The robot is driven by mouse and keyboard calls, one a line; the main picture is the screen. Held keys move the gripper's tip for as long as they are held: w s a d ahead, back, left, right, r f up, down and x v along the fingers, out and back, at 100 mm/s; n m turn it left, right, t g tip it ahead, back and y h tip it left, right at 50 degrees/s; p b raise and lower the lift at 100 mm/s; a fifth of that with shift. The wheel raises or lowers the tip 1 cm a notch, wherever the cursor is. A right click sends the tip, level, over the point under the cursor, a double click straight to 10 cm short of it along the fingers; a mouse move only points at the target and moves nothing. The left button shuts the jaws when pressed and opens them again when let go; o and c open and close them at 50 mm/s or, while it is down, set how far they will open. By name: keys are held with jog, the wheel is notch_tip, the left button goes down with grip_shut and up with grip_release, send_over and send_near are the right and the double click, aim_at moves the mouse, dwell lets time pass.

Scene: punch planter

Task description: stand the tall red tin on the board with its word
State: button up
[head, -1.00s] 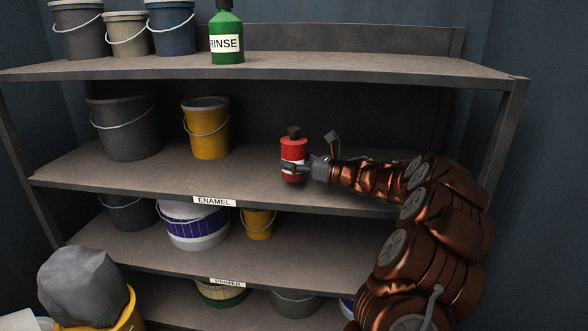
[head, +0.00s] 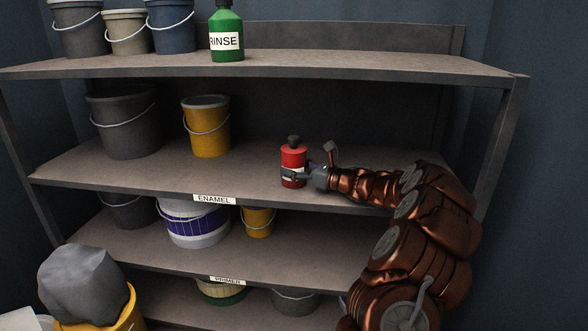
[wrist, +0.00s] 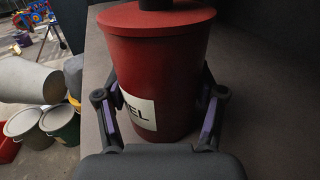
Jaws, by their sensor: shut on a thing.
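The tall red tin (head: 293,160) with a dark cap is upright at the middle shelf board (head: 250,178), right of centre. That board's front edge bears the label ENAMEL (head: 214,199). My gripper (head: 292,176) reaches in from the right and is shut on the tin. In the wrist view the tin (wrist: 160,75) fills the middle between both fingers (wrist: 160,118), its white label showing the letters "EL". The tin's base looks to be at the board surface, but I cannot tell if it touches.
A yellow bucket (head: 208,128) and a grey bucket (head: 125,122) stand left on the same board. A green RINSE bottle (head: 227,35) stands on the top shelf. The lower board is labelled PRIMER (head: 227,281). Board space between the yellow bucket and the tin is clear.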

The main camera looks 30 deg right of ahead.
jog(key=shift+f, duration=0.1)
jog(key=o, duration=1.5)
jog(key=shift+r, duration=0.2)
jog(key=v, duration=1.2)
jog(key=shift+f, duration=0.1)
